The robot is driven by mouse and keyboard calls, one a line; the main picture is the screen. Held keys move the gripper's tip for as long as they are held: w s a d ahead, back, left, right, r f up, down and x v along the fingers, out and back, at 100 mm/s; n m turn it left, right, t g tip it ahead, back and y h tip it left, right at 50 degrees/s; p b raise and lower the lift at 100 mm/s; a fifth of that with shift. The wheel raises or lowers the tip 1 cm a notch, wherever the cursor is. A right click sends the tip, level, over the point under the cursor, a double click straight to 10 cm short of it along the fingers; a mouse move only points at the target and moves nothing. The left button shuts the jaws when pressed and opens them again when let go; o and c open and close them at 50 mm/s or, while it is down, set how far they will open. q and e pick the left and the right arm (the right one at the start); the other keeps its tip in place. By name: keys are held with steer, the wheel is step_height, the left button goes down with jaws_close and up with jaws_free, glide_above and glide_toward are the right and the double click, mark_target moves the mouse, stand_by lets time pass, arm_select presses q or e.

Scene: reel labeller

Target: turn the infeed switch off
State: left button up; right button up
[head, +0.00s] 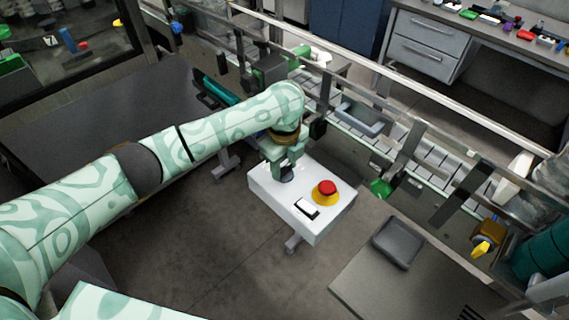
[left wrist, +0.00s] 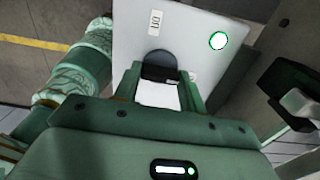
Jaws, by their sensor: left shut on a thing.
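A white control box (head: 268,190) stands on a post in the middle of the head view. On its top are a red mushroom button (head: 327,187) on a yellow base and a black-and-white rocker (head: 306,209). My left gripper (head: 286,172) reaches down to the box's far-left part. In the left wrist view its fingers (left wrist: 160,92) are shut on a switch with a round dark base (left wrist: 157,66) and a white part between the fingers. A small sideways label (left wrist: 155,22) and a green-lit lamp (left wrist: 218,41) show on the panel. The switch's exact position is partly hidden.
A conveyor with rails (head: 425,165) runs behind the box. A dark tray (head: 397,243) lies on a grey surface at the lower right. A drawer desk (head: 425,45) stands at the back right. Open floor lies in front of the box.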

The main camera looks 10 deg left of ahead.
arm_select(q)
steer(key=shift+r+p, duration=0.1)
steer(key=shift+p, duration=0.3)
steer(key=n+p, duration=0.7)
steer(key=p, duration=0.5)
steer(key=shift+r+n, duration=0.1)
steer(key=shift+n, duration=0.3)
steer(key=n+p, duration=0.3)
steer(key=n, duration=0.1)
steer(key=shift+d+n, duration=0.1)
steer(key=shift+n, duration=0.2)
steer(key=shift+n+p, duration=0.5)
steer(key=shift+n, duration=0.7)
steer(key=shift+f+n+p, duration=0.2)
steer(key=shift+n+p, duration=0.1)
steer(key=shift+n, duration=1.2)
steer(key=o, duration=1)
